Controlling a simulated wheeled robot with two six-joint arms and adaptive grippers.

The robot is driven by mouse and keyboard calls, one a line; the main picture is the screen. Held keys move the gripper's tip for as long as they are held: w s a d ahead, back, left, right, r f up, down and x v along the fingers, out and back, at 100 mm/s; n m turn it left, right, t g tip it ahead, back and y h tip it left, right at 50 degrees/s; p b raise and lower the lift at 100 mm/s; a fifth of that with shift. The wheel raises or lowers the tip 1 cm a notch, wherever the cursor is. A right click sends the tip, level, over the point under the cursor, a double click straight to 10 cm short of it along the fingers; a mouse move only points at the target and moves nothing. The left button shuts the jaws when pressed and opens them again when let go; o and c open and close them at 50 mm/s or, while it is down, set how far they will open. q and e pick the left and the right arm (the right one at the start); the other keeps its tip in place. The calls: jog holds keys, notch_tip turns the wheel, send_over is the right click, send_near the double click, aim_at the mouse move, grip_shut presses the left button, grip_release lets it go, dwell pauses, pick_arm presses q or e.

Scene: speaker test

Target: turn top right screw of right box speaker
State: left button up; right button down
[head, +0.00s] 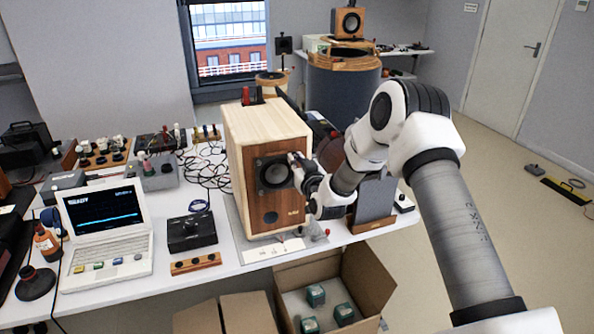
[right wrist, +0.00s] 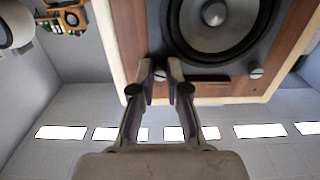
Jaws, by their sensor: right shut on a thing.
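The box speaker (head: 262,122) stands on the white table, with a pale wood case and a brown front. Its dark round driver (head: 276,173) sits in a dark square plate on the front. My right gripper (head: 294,163) reaches in from the right to the plate's upper right corner. In the right wrist view, which is upside down, its fingertips (right wrist: 160,76) are closed around a small screw (right wrist: 160,74) at the plate's corner. The fingers partly hide that screw. Another slotted screw (right wrist: 257,73) shows at the other upper corner. My left gripper is not in view.
A white laptop (head: 105,225), a black box (head: 191,233) and cables lie left of the speaker. An open cardboard box (head: 367,280) with small green items stands below the table's front edge. A small grey object (head: 314,231) lies near the speaker's foot. Open floor is at the right.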

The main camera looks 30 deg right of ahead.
jog(key=m+b, duration=2.2)
jog(key=m, duration=0.2)
jog(key=shift+b, duration=0.3)
jog(key=c, duration=1.2)
grip_release()
jog(key=shift+d, duration=0.1)
jog(key=shift+s+r, duration=0.1)
jog(key=shift+s, duration=0.05)
jog(key=v, duration=1.2)
